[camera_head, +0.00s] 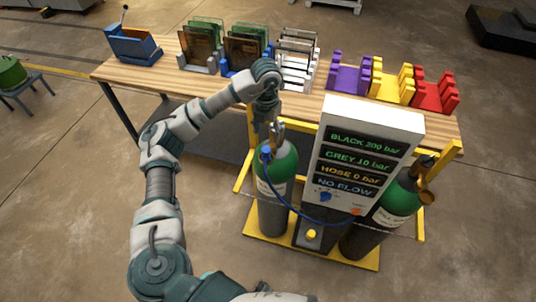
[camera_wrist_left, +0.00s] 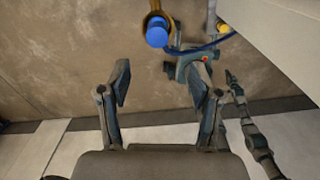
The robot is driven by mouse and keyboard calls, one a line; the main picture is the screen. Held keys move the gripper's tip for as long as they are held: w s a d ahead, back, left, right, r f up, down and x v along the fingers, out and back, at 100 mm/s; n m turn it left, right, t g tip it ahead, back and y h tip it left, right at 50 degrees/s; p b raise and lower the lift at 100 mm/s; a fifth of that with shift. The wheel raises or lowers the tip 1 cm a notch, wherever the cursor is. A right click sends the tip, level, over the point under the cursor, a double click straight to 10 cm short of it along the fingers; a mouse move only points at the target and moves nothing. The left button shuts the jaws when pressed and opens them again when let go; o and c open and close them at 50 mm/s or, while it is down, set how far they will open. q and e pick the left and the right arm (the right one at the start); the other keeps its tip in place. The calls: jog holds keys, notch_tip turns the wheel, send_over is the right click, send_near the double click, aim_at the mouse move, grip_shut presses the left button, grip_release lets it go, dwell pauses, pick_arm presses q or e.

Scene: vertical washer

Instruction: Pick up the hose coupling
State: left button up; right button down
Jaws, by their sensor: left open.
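The hose coupling (camera_head: 266,153) is a small blue piece at the valve of the left green gas cylinder, with a blue hose hanging from it. In the left wrist view a round blue end, which looks like the coupling (camera_wrist_left: 157,34), sits in a brass-coloured ring near the top. My left gripper (camera_head: 272,130) is just above the coupling in the head view. In the left wrist view its two fingers (camera_wrist_left: 160,84) are spread with nothing between them, and the blue end lies beyond the tips. The exact gap is unclear. My right gripper is not identifiable in either view.
The display panel (camera_head: 365,150) stands close right of the left cylinder (camera_head: 275,178). Its screen reads "HOSE 0 bar" and "NO FLOW". A second cylinder (camera_head: 385,220) stands right of it. A wooden table (camera_head: 170,82) with racks and coloured holders is behind. Floor left of the cylinders is clear.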

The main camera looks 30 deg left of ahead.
aim_at(267, 150)
pick_arm(q)
jog(key=f, duration=0.4)
jog(key=a+f, duration=0.1)
jog(key=shift+w+a+f+p, duration=0.1)
jog(key=shift+w+f+p, duration=0.25)
jog(key=shift+f, duration=0.05)
jog(key=f, duration=0.1)
jog(key=f+p, duration=0.1)
jog(key=f, duration=0.1)
jog(key=d+f, duration=0.1)
jog(key=shift+s+f+p, duration=0.3)
jog(key=shift+f, duration=0.05)
jog(key=shift+w+f, duration=0.1)
jog(key=shift+f, duration=0.1)
jog(key=shift+a, duration=0.3)
jog(key=c, duration=1.2)
jog(key=shift+d, duration=0.15)
grip_shut()
